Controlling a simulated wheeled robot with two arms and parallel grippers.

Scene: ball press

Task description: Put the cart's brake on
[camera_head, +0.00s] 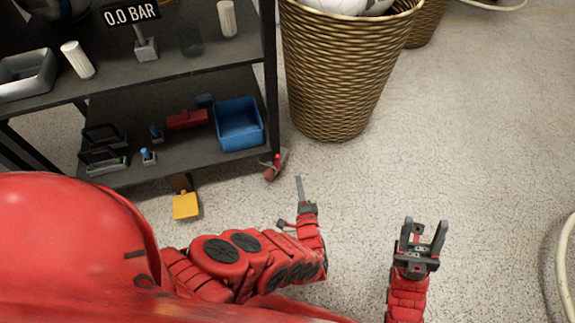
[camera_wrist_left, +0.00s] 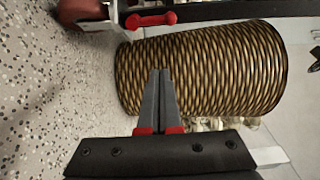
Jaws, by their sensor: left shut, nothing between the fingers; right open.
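The dark cart (camera_head: 180,165) stands at the upper left of the head view. A yellow pedal-like plate (camera_head: 185,206) sticks out low from under its front edge. At its near right corner is a red caster (camera_head: 272,170) with a small red lever; the red lever (camera_wrist_left: 150,19) also shows at the top of the left wrist view. My left gripper (camera_head: 299,180) is shut and empty, close to the right of the caster and apart from it. Its closed fingers (camera_wrist_left: 160,75) point toward the basket. My right gripper (camera_head: 424,235) is open and empty over the floor at right.
A wicker basket (camera_head: 340,75) with balls stands right of the cart; it fills the middle of the left wrist view (camera_wrist_left: 205,70). The shelves hold a blue bin (camera_head: 238,124) and several small items. A pale hose (camera_head: 565,265) lies at far right. The central floor is clear.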

